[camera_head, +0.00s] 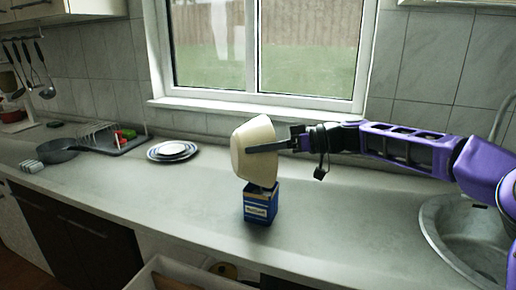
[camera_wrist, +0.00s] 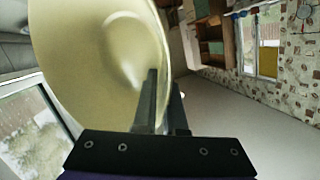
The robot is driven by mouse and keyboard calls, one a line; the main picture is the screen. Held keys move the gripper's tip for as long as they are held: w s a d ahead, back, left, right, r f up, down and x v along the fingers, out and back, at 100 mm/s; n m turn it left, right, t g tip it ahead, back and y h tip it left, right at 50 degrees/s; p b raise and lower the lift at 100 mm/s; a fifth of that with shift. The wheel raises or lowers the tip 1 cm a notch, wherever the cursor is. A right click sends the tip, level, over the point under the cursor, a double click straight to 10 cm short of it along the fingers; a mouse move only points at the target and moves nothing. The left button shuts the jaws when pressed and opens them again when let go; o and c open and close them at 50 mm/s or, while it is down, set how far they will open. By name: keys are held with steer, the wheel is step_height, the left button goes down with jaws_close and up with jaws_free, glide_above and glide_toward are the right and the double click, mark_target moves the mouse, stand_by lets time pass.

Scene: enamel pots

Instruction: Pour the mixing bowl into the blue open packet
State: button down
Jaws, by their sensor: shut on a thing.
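The cream mixing bowl (camera_head: 253,150) is held in the air, tipped steeply on its side, in the head view. My gripper (camera_head: 284,145) is shut on the bowl's wall, coming from the right. In the wrist view the bowl's pale yellow side (camera_wrist: 95,60) fills the left, with my gripper's fingers (camera_wrist: 165,100) against it. The blue open packet (camera_head: 261,203) stands upright on the counter directly below the bowl. The bowl's lower edge is just over the packet's top and partly hides its opening. I cannot see any contents in the bowl or packet.
The grey counter (camera_head: 180,205) is clear around the packet. Stacked plates (camera_head: 172,150), a dark pan (camera_head: 55,151) and a dish rack (camera_head: 100,138) stand at the left. A round sink (camera_head: 470,240) is at the right. A window (camera_head: 260,50) is behind.

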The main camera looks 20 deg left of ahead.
steer(key=h+p, duration=0.1)
steer(key=r+n+t+h+p, duration=0.1)
steer(key=shift+s+r+h+p, duration=0.1)
steer(key=shift+r+h+p, duration=0.2)
steer(key=shift+t+h+p, duration=0.4)
steer(key=shift+h, duration=0.2)
steer(key=shift+f, duration=0.1)
